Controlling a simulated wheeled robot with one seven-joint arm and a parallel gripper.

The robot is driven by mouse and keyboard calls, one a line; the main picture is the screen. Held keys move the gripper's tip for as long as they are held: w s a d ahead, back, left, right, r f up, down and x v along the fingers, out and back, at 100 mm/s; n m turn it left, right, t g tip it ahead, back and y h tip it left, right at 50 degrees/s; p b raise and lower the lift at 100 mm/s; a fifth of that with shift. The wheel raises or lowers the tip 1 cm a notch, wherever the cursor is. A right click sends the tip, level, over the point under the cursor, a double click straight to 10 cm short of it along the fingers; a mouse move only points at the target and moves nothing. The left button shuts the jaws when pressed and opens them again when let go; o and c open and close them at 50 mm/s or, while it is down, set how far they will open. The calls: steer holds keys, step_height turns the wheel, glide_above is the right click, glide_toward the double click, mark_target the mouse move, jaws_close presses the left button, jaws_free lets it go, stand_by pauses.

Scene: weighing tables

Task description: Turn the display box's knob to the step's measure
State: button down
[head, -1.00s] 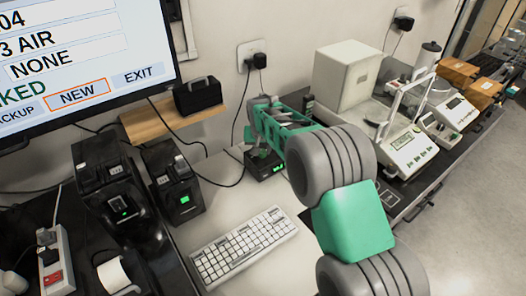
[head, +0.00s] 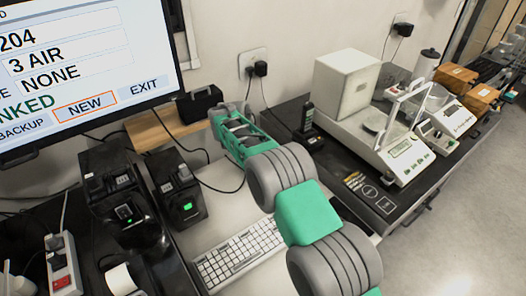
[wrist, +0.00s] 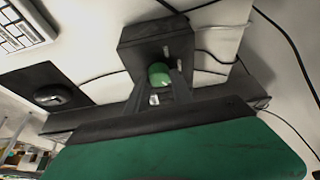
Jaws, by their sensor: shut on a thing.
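The display box (wrist: 140,33) is a small dark box on a pale surface at the top middle of the wrist view. A rounded green knob (wrist: 159,73) sticks out of its near side. My gripper (wrist: 161,80) is shut on the knob, with its dark fingers on either side of it. The display cannot be read in the wrist view. In the head view my green and grey arm covers the place of the box, and the fingertips are hidden.
A white keyboard (head: 238,252) lies in front of my arm. Two black devices (head: 175,187) stand to the left. A monitor (head: 85,65) is above them. A wooden shelf (head: 160,128) is behind. A handset (head: 306,118) and a balance (head: 400,158) stand to the right. Cables run behind the box.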

steer(key=shift+w+r+m+g+p, duration=0.15)
steer(key=shift+m+g+p, duration=0.25)
steer(key=shift+m+p, duration=0.8)
steer(key=c, duration=1.1)
jaws_free()
steer(key=p+v, duration=0.3)
steer(key=v, duration=0.4)
steer(key=shift+a+r, duration=0.25)
